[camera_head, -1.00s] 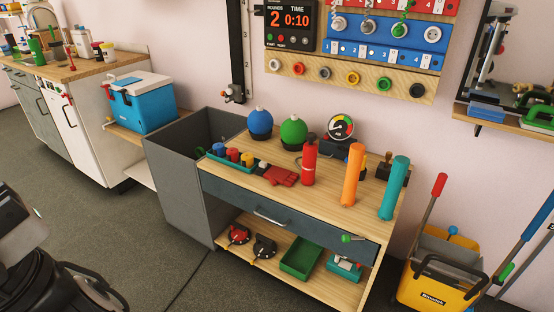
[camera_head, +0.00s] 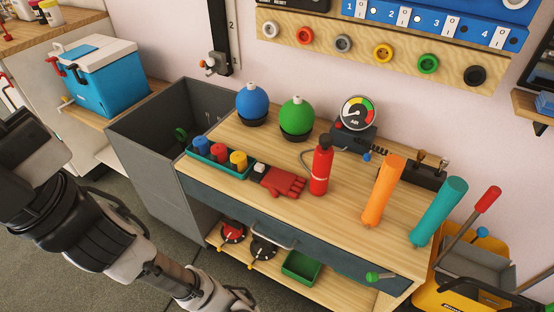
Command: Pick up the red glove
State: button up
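The red glove (camera_head: 284,183) lies flat on the wooden top of the workbench (camera_head: 240,188), left of a red bottle. A small white block (camera_head: 260,168) sits at its left end. My arm comes in from the left edge and reaches down to the lower left, in front of the bench. Only part of my gripper (camera_head: 238,303) shows at the bottom edge, below and left of the glove and well apart from it. Its fingertips are cut off or too small to read.
A teal tray (camera_head: 216,168) with colored cylinders is left of the glove. Blue (camera_head: 252,102) and green (camera_head: 296,117) balls stand behind. The red bottle (camera_head: 321,170) stands close at right, with orange (camera_head: 382,191) and teal (camera_head: 438,212) cylinders beyond.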

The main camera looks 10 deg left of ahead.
aim_at(278, 180)
jog(key=i+j, duration=0.2)
jog(key=i+j+z, duration=0.1)
jog(key=j, duration=0.3)
jog(key=i+j, duration=0.35)
jog(key=j, duration=0.35)
jog(key=i+j+z, duration=0.1)
jog(key=j, duration=0.35)
